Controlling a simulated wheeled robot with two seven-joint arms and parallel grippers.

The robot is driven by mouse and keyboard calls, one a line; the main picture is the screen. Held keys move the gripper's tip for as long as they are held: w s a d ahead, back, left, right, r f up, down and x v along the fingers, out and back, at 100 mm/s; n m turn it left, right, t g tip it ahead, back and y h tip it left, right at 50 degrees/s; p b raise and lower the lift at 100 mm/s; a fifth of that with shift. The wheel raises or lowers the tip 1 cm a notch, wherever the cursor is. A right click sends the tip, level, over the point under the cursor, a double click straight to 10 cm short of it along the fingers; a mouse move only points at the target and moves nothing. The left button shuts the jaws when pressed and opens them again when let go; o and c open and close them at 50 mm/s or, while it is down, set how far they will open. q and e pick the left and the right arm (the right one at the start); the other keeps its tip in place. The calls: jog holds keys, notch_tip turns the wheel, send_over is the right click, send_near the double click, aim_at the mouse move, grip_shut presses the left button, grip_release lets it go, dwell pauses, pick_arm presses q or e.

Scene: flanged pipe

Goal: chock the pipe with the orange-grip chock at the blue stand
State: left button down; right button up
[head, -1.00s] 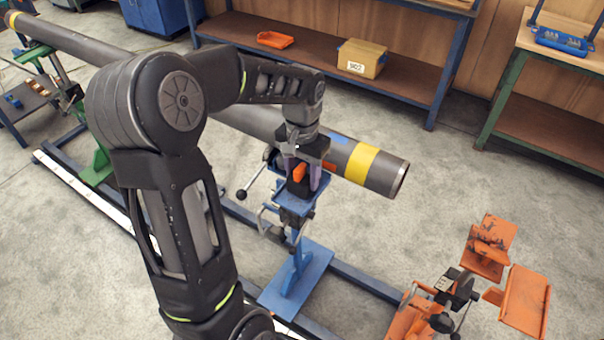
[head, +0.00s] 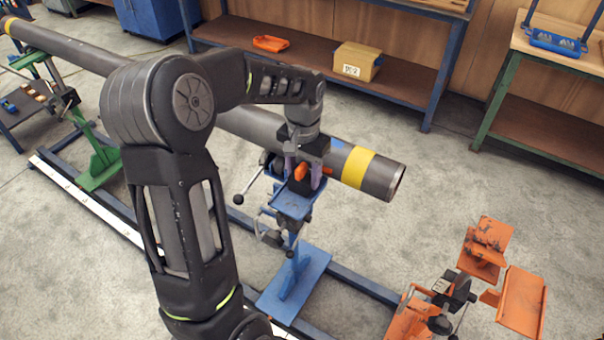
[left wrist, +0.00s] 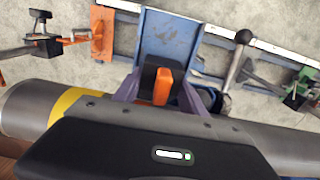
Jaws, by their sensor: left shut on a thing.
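The grey pipe (head: 253,125) has a yellow band near its right end and lies across the blue stand (head: 293,203) and a green stand (head: 103,165). My left gripper (head: 304,178) is above the blue stand's top, at the near side of the pipe. It is shut on the orange-grip chock (head: 300,171), a black block with an orange grip. In the left wrist view the chock's orange grip (left wrist: 162,86) stands between the two purple fingers, over the blue plate. Whether the chock touches the pipe is hidden. My right gripper is not in view.
An orange stand (head: 480,285) is at the lower right, apart from the pipe. A blue-framed shelf (head: 320,68) with a cardboard box (head: 357,61) and an orange tray (head: 271,43) is behind. Blue floor rails (head: 350,278) run below. A green-framed bench (head: 545,123) is at right.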

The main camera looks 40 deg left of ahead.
aim_at(302, 165)
pick_arm(q)
jog(key=shift+w, duration=0.2)
jog(key=c, duration=0.6)
grip_release()
jog(key=shift+r, duration=0.15)
jog(key=shift+s+r+p, duration=0.15)
jog(key=shift+r+p, duration=0.7)
jog(key=shift+r, duration=0.3)
jog(key=shift+s+r+p, duration=0.2)
jog(key=shift+r+p, duration=0.6)
jog(key=shift+r, duration=0.3)
jog(key=shift+s+r+p, duration=0.15)
jog(key=shift+r+p, duration=0.7)
jog(key=shift+r, duration=0.3)
